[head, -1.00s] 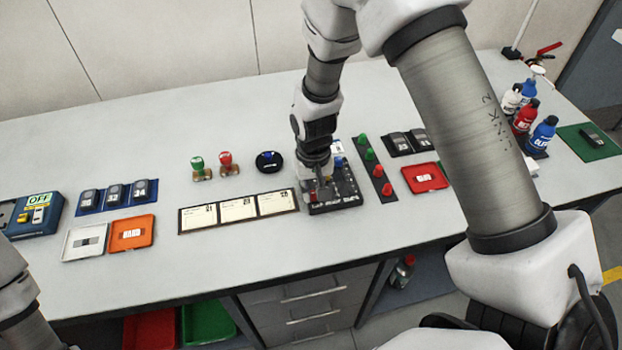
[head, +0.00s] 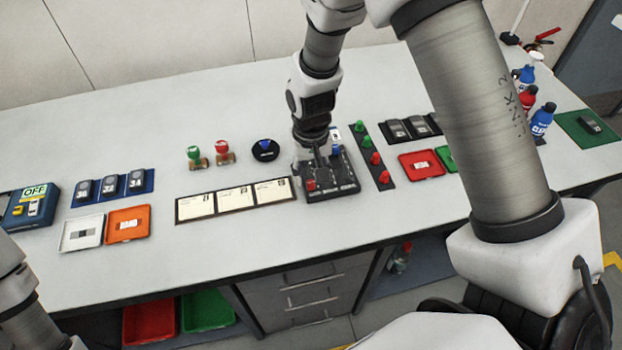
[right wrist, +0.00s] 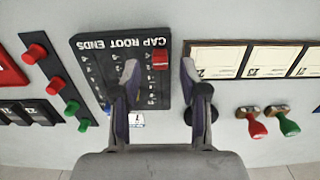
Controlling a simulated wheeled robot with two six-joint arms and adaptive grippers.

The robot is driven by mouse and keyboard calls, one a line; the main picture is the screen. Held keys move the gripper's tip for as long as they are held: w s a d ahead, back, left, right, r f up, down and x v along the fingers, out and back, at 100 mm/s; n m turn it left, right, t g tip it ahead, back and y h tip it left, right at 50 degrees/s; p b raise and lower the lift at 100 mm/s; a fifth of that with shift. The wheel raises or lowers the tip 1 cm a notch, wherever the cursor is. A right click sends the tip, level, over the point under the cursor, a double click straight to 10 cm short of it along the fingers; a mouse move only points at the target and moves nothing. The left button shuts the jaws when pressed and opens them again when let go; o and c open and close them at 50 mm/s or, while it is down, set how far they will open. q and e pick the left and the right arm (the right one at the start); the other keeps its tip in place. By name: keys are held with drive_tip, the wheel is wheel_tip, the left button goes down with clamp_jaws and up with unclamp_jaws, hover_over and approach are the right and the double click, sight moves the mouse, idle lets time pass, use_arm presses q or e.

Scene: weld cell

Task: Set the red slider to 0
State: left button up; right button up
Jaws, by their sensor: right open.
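The black slider panel (head: 345,188) lies on the bench, with a red slider (head: 311,186) at its near left. My right gripper (head: 317,165) is over the panel's left part, pointing down. In the right wrist view its open fingers (right wrist: 159,78) lie on either side of the red slider's column and appear empty. Contact with the slider cannot be told. A blue slider knob (head: 336,149) is at the panel's far side. The scale digits are too small to read.
Framed cards (head: 236,199) lie left of the panel, and a strip of red and green knobs (head: 371,155) lies close on its right. Bench in front of the panel is clear.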

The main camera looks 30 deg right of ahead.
sight(311, 184)
wheel_tip(311, 184, up, 9)
drive_tip(key=shift+s, duration=0.1)
idle(0.5)
